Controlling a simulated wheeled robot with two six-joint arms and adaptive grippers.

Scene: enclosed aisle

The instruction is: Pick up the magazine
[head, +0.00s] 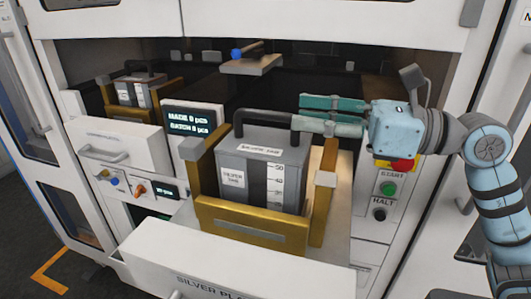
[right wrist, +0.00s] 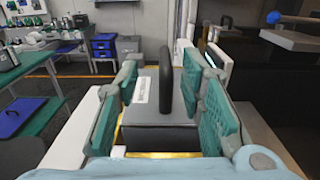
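The magazine (head: 262,175) is a grey box with a black arched handle (head: 266,115), white labels and a level scale. It stands upright in a gold holder (head: 252,226) on the pulled-out drawer. My right gripper (head: 303,113) reaches in from the right at handle height, its fingertips at the handle's right end. In the right wrist view the handle (right wrist: 165,82) stands between the teal finger pads, with a gap on both sides. The gripper is open and the magazine's top (right wrist: 158,138) lies below it. My left gripper is not in view.
A second magazine (head: 137,91) stands in another holder at the left. A small display (head: 190,122) is beside the near magazine. A shelf with a blue knob (head: 251,65) hangs behind. A button panel (head: 388,190) is right of the drawer (head: 235,262). Green workbenches (right wrist: 50,60) stand farther off.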

